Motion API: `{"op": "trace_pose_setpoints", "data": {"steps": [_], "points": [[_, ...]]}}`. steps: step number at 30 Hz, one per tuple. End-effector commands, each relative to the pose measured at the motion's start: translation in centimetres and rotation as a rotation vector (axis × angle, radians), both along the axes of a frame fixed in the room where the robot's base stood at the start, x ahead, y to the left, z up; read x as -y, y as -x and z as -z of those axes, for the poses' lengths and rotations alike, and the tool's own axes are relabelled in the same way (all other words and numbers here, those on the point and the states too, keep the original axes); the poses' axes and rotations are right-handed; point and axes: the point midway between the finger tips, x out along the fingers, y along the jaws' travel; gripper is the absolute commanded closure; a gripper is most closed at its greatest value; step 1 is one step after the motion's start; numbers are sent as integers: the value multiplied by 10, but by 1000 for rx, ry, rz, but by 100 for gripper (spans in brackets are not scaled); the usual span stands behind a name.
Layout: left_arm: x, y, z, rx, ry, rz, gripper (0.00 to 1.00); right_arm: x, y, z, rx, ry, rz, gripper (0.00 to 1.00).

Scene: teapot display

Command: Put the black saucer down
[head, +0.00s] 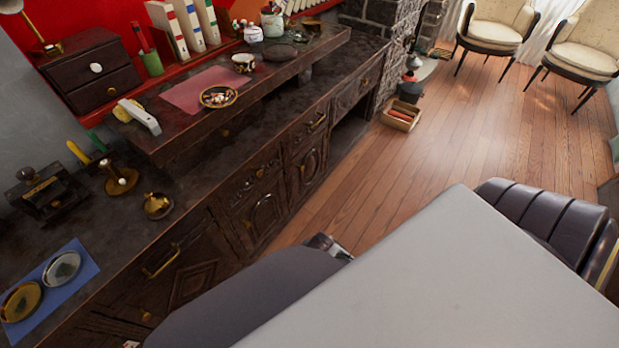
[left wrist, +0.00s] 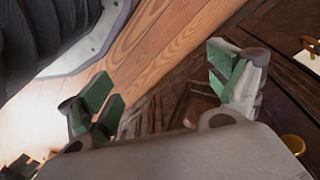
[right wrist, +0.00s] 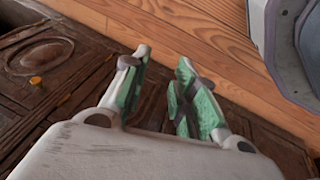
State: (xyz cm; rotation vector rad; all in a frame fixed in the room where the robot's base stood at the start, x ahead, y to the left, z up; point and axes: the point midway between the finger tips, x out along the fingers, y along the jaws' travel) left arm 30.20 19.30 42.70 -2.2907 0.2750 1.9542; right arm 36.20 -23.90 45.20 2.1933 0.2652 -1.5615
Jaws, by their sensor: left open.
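A dark, flat round dish that looks like the black saucer (head: 280,52) lies on the raised shelf of the sideboard, right of a patterned cup (head: 243,63). It shows in neither wrist view. My left gripper (left wrist: 165,95) is open and empty, its green-padded fingers wide apart above the wood floor and the cabinet front. My right gripper (right wrist: 162,80) is open and empty, its fingers a smaller gap apart in front of the dark cabinet front. I cannot make out either gripper's fingers in the head view.
A pink mat (head: 190,95) on the shelf bears a gold-rimmed dish (head: 218,97). A blue mat (head: 85,262) at lower left holds a gold dish (head: 22,301) and a silver dish (head: 62,267). A brass pot (head: 158,205) stands on the lower counter.

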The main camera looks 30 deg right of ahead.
Motion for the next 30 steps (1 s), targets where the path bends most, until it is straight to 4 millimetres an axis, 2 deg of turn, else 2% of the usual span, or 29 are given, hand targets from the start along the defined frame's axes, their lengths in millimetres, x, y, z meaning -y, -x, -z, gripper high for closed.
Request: {"op": "trace_pose_setpoints", "data": {"steps": [1,3,6,9,18,24,30], "points": [[0,0,0,0,0,0,9,-11,15,8,-44,-51,46,72],[0,0,0,0,0,0,9,-24,32,15,-100,-115,110,72],[0,0,0,0,0,0,9,-38,49,21,-160,-177,174,72],[0,0,1,-1,0,0,9,-45,59,24,-192,-208,208,72],[0,0,1,-1,0,0,9,-47,61,25,-201,-215,216,73],[1,-4,-4,6,2,-1,9,-46,60,21,-200,-215,215,99],[0,-14,-23,20,0,0,9,-41,60,8,-198,-205,212,100]]}}
